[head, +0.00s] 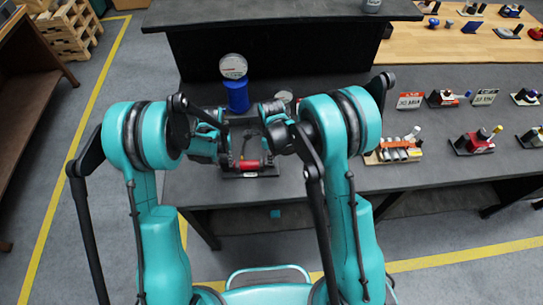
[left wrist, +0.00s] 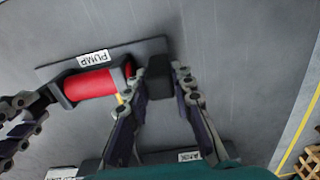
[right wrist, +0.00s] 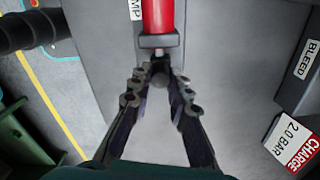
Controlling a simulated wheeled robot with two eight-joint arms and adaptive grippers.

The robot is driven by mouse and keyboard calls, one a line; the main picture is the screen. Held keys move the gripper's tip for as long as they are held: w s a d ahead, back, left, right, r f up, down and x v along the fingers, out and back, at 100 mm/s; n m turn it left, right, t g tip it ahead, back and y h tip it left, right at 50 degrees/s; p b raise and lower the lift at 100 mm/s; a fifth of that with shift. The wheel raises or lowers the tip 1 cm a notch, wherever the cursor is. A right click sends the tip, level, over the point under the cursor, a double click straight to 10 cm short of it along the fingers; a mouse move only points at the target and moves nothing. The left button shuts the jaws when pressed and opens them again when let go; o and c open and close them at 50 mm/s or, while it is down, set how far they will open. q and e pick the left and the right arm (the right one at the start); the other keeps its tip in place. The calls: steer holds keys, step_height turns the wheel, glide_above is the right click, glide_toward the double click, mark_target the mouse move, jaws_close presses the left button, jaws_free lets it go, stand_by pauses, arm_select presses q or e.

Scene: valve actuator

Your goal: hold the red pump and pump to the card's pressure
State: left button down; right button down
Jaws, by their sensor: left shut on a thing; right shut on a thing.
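The red pump (left wrist: 90,84) lies on a dark base with a white PUMP label; its red barrel also shows in the head view (head: 248,166) and at the top of the right wrist view (right wrist: 157,16). My left gripper (left wrist: 160,82) is shut on the black block at one end of the pump. My right gripper (right wrist: 158,82) is shut on the small knob at the pump's other end. A card (right wrist: 293,140) reading CHARGE 2.0 BAR lies at the right of the right wrist view. A round gauge (head: 232,67) tops a blue cylinder (head: 236,95); its reading is too small to tell.
A BLEED label (right wrist: 303,58) lies near the card. Several small devices and red-and-white cards (head: 410,100) stand on the dark table's right side. A raised dark shelf (head: 280,15) runs behind the blue cylinder. The table right of my right arm has some bare room.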

steer(key=d, duration=0.5)
steer(key=shift+s+d, duration=0.1)
steer(key=shift+d, duration=0.2)
steer(key=c, duration=1.4)
jaws_free()
steer(key=shift+a, duration=0.1)
step_height(320, 180, up, 12)
